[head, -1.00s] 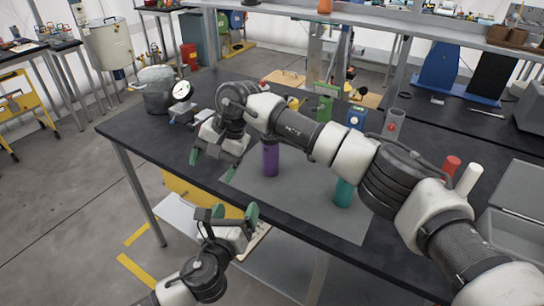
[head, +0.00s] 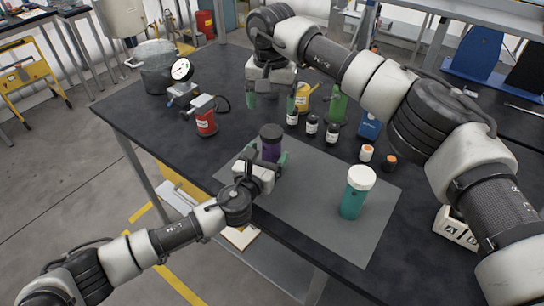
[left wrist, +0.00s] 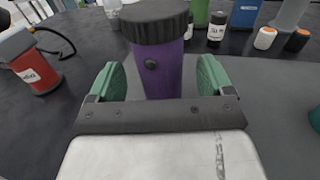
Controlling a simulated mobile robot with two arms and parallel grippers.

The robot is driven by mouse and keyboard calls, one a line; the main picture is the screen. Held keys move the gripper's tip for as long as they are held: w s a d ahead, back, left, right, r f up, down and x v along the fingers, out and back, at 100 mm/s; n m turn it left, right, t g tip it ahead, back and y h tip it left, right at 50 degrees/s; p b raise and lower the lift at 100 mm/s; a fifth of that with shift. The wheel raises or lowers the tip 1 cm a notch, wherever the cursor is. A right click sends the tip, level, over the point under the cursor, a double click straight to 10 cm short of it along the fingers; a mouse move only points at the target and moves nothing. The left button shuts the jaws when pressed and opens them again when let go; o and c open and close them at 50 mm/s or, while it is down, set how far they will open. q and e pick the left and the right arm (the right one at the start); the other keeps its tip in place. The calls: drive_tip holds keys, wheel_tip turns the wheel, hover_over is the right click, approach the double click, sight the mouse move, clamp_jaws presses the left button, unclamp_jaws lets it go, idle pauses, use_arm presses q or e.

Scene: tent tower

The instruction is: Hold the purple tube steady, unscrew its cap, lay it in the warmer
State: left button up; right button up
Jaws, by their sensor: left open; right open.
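The purple tube (head: 271,151) stands upright on the grey mat (head: 310,205), with its dark ridged cap (head: 270,131) on top. My left gripper (head: 264,160) is open and low at the tube. In the left wrist view the tube (left wrist: 165,72) stands between the two green fingers, with a visible gap on each side. The cap (left wrist: 155,22) sits above the fingers there. My right gripper (head: 271,102) is open and empty, above the table beyond the tube. I cannot tell which object is the warmer.
A teal tube with a white cap (head: 354,193) stands on the mat to the right. A red can (head: 205,122), metal pot (head: 153,68) and dial gauge (head: 181,69) are at the left. Several small bottles (head: 312,126) stand behind the mat. The mat's front is clear.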

use_arm(q)
drive_tip(key=x, duration=0.3)
use_arm(e)
drive_tip(key=shift+w+f, duration=0.1)
drive_tip(key=shift+w, duration=0.05)
use_arm(q)
drive_tip(key=shift+w+d, duration=0.2)
drive_tip(key=shift+w, duration=0.3)
use_arm(e)
drive_tip(key=shift+s, duration=0.2)
use_arm(q)
drive_tip(key=shift+w, duration=0.1)
use_arm(e)
drive_tip(key=shift+w, duration=0.1)
